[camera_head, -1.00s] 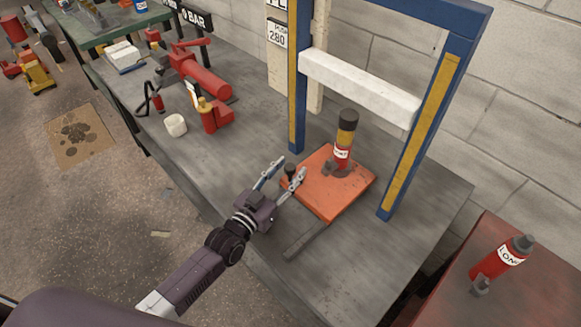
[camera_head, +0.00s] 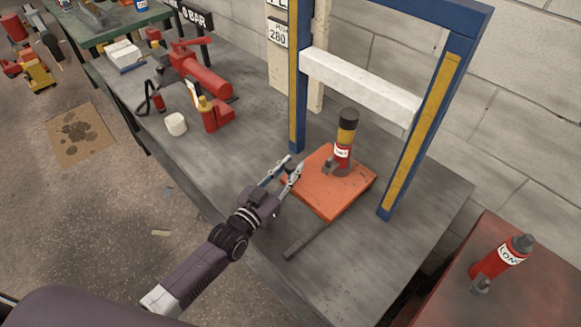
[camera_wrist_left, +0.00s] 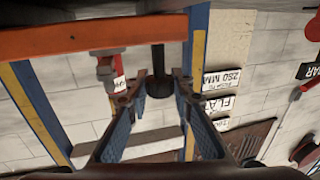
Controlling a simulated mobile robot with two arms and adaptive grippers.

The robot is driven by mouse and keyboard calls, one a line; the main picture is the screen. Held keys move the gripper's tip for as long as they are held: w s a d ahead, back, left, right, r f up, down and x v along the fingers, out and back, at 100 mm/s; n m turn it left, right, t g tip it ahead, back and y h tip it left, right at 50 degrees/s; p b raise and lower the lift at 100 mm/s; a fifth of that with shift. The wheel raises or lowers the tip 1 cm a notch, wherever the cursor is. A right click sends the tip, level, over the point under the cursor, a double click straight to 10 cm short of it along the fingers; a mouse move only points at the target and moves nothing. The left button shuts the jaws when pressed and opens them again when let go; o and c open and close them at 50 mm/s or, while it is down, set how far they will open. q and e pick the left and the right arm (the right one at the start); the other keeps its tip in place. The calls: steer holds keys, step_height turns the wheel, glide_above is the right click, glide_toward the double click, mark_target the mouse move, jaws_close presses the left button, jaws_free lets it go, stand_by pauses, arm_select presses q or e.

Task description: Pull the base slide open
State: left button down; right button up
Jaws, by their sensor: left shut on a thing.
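The base slide is an orange plate (camera_head: 335,200) lying on the grey bench under the blue frame, with a dark knob at its left edge. My left gripper (camera_head: 292,164) is at that edge, its fingers closed around the knob. In the left wrist view the plate's orange edge (camera_wrist_left: 80,40) crosses the top, and the dark knob (camera_wrist_left: 159,87) stands between the fingertips (camera_wrist_left: 159,92). The fingers hide part of the knob in the head view. My right gripper is not in view.
A red bottle jack (camera_head: 342,155) with a black top stands on the plate. Blue uprights (camera_head: 415,140) with yellow strips rise behind it. A dark flat bar (camera_head: 308,240) lies in front of the plate. A white roll (camera_head: 176,124) and red tools (camera_head: 205,80) are further left.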

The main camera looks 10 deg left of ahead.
arm_select(q)
steer(key=shift+s+a, duration=0.1)
steer(key=shift+s+a+p, duration=0.35)
steer(key=shift+s, duration=0.2)
steer(key=w+a+p+v, duration=0.1)
steer(key=a+p+v, duration=0.2)
steer(key=v, duration=1.1)
steer(key=shift+s+a+p, duration=0.15)
steer(key=shift+s+p, duration=0.1)
steer(key=shift+p, duration=0.35)
steer(key=c, duration=1.7)
jaws_free()
steer(key=shift+o, duration=0.2)
steer(key=v, duration=1.2)
steer(key=shift+f, duration=0.15)
